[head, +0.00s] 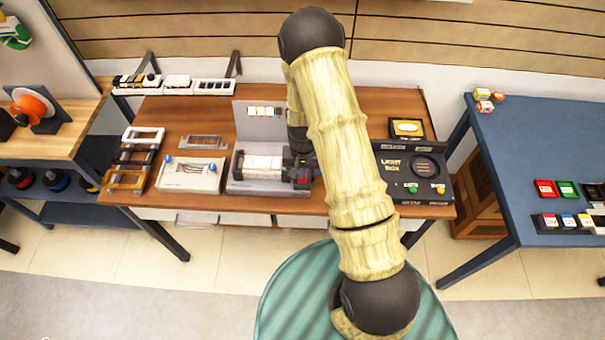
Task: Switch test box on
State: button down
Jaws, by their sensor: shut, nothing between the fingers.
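A black panel box (413,173) with yellow lettering stands on the right of the wooden workbench; the lettering looks like "LIGHT BOX", and I cannot confirm a "test box" label. It has a round dial, a green button (412,188) and a small light knob (441,189) along its front. The dark end of my arm, with my gripper (305,162), reaches down left of this box by the grey machine. My gripper is mostly hidden behind my upper arm; it is shut and empty. I cannot tell if it touches the machine.
A grey machine (258,187) with a pale roller and a red part stands mid-bench. A light box (188,187) with blue knobs is on its left. A blue table (520,150) stands at right, and a wooden bench (75,130) at left. Floor shows in front.

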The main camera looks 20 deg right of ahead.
jog(key=shift+r+p, duration=1.7)
jog(key=shift+r, duration=1.1)
jog(key=s+r+n+t+b, duration=0.1)
jog(key=s+r, duration=0.6)
jog(key=r, duration=0.3)
jog(key=s+r+n+t+b, duration=0.1)
jog(key=s+r+n+b, duration=0.1)
jog(key=s+r, duration=0.5)
notch_tip(320, 180, up, 3)
jog(key=shift+s+r+n+t+b, duration=0.1)
jog(key=shift+s+n+t+b, duration=0.15)
jog(key=shift+n+t+b, duration=0.05)
